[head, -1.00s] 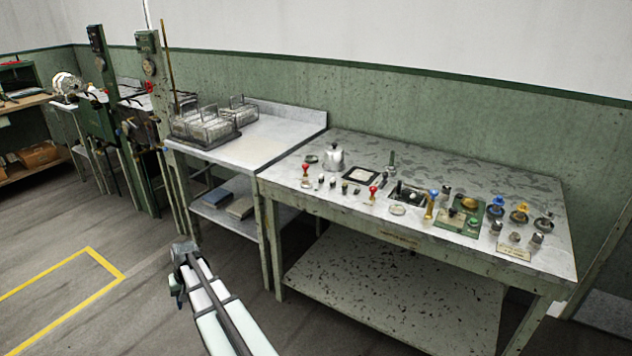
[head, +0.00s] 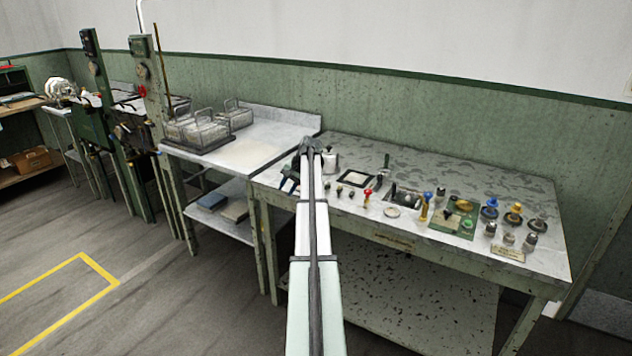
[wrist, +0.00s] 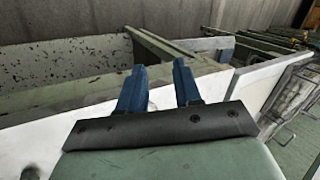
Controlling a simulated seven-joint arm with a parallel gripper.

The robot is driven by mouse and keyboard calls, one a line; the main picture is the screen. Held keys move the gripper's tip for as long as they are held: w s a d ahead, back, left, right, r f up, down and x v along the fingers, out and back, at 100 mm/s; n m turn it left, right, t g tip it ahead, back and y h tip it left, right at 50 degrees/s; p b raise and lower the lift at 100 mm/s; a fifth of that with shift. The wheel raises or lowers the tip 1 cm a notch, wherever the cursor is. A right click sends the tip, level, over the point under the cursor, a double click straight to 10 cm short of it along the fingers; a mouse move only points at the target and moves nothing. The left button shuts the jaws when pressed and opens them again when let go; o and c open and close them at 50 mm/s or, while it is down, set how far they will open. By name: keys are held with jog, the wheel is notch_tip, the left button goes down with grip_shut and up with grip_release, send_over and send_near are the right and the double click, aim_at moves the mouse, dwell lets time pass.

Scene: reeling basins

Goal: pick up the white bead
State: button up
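I cannot pick out a white bead for certain in either view. Several tiny items stand along the front left of the mottled grey table (head: 455,165) in the head view, too small to tell apart, and my arm hides part of that area. My gripper (head: 289,183) is over or near the table's left front corner in the head view; its height above the top is unclear. In the wrist view my gripper (wrist: 160,68) has its two blue fingers apart, with nothing visible between them.
A silver kettle-like pot (head: 331,160) stands partly behind my arm. Yellow-topped (head: 424,207) and blue-topped (head: 490,208) items and a green board (head: 462,217) crowd the table's front right. Wire baskets (head: 195,128) stand on the left bench. The table's back is largely clear.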

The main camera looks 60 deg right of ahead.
jog(key=s+d+r+m+t+h, duration=0.1)
jog(key=s+d+r, duration=0.45)
jog(key=d, duration=0.25)
jog(key=s+d+r+m, duration=0.2)
jog(key=s+d+r, duration=0.2)
jog(key=s+d, duration=0.35)
jog(key=x, duration=0.8)
jog(key=shift+w+d, duration=0.3)
jog(key=shift+w, duration=0.15)
jog(key=shift+w+x, duration=0.25)
jog(key=shift+x, duration=2.4)
jog(key=shift+a+r, duration=0.15)
jog(key=shift+r, duration=0.05)
jog(key=shift+c, duration=0.3)
grip_shut()
